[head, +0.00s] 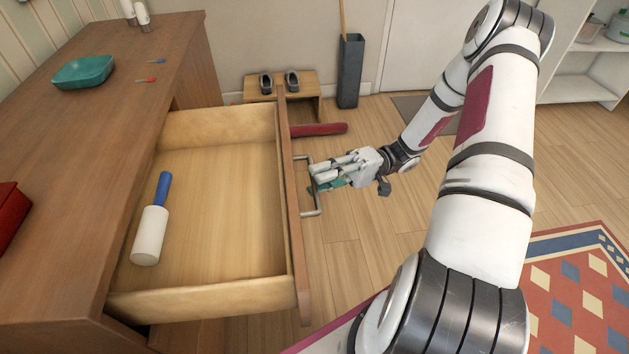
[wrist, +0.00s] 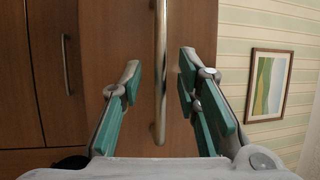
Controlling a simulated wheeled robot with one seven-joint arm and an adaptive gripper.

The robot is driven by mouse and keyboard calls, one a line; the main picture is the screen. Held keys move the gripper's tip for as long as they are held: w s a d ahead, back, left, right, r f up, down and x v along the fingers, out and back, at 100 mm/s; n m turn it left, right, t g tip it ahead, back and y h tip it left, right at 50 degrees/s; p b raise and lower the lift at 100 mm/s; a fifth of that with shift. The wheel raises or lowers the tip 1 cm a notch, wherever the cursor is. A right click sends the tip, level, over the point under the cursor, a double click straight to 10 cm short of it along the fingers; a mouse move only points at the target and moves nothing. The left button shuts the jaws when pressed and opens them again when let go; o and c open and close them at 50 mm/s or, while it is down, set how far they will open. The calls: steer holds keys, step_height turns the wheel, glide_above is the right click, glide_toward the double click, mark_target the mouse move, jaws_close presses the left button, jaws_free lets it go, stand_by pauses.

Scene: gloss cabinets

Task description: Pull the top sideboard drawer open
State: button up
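The top sideboard drawer (head: 215,215) is pulled well out from the wooden sideboard (head: 95,150), its inside in full view in the head view. Its metal bar handle (head: 317,203) is on the drawer front, and the handle also shows in the wrist view (wrist: 161,60). My gripper (head: 322,176) is at the handle, outside the drawer front. In the wrist view, its teal-padded fingers (wrist: 160,85) are spread, one on each side of the handle, with gaps on both sides. The fingers are not closed on the bar.
A lint roller with a blue grip (head: 151,230) lies in the drawer. A teal bowl (head: 83,72), small red and blue items and a red box (head: 12,212) are on the sideboard top. A low bench with shoes (head: 305,84) stands behind. The floor right of the drawer is partly clear.

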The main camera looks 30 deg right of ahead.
steer(key=d+f, duration=0.2)
steer(key=d, duration=0.7)
steer(key=shift+d, duration=0.4)
